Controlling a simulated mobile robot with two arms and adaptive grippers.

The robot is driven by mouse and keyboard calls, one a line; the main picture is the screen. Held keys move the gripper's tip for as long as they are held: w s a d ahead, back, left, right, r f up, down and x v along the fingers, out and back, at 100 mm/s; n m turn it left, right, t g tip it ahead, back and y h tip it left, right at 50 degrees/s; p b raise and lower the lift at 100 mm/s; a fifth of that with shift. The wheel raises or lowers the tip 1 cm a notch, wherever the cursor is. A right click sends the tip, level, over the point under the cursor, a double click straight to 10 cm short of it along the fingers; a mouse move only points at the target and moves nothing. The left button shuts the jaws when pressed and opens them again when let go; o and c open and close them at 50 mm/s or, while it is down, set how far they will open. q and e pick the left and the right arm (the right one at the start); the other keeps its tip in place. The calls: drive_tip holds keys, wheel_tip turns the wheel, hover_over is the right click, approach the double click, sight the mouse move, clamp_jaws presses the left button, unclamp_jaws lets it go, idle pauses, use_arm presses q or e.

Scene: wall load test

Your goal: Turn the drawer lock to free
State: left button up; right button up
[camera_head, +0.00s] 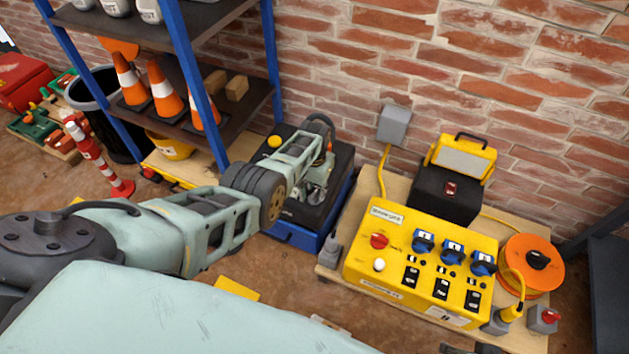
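My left gripper (316,190) is at a black case (336,160) with a blue base (290,234), beside the shelf rack. My arm and wrist cover much of the case. The fingers are small and partly hidden, so I cannot tell whether they are open or touching it. I cannot make out a drawer or a drawer lock; a lock may be hidden behind my arm. My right gripper cannot be made out.
A yellow power box (420,262) with a red knob (379,241) stands on a wooden board right of the case. An orange cable reel (532,270) is further right. The rack (190,60) holds traffic cones. A brick wall stands behind.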

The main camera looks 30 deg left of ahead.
sight(314, 194)
use_arm(q)
wheel_tip(314, 194, up, 12)
drive_tip(key=shift+f, duration=0.15)
idle(0.5)
idle(0.3)
